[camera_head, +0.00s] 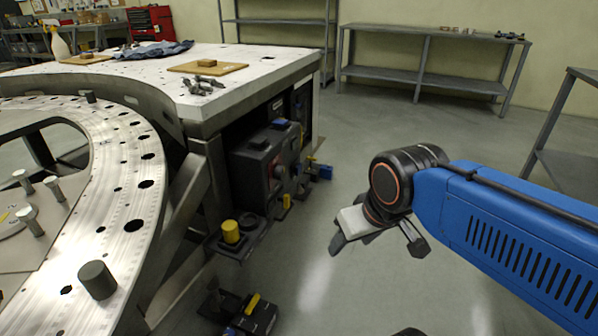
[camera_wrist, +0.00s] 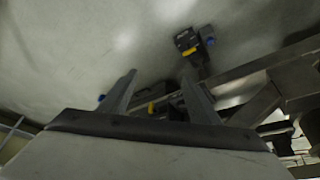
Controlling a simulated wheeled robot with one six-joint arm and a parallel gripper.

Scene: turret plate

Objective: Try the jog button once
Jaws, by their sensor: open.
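No label marks the jog button, so I cannot tell which part it is. A dark control box (camera_head: 262,165) with a round grey and reddish part on its face sits under the white table. A yellow cylindrical knob (camera_head: 231,231) stands on a low dark bracket in front of it. Lower down is a black pedal-like unit with a yellow piece (camera_head: 252,303). My gripper (camera_head: 380,242) is open and empty, above the floor to the right of these parts. In the wrist view its two fingers (camera_wrist: 160,76) are spread, with dark units and yellow pieces beyond them.
The perforated metal ring (camera_head: 120,180) with upright pegs fills the left. The white table (camera_head: 150,75) holds boards, a blue cloth and small tools. Slanted frame legs (camera_head: 180,225) stand near the box. The floor (camera_head: 330,285) around my gripper is clear. Shelves line the back wall.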

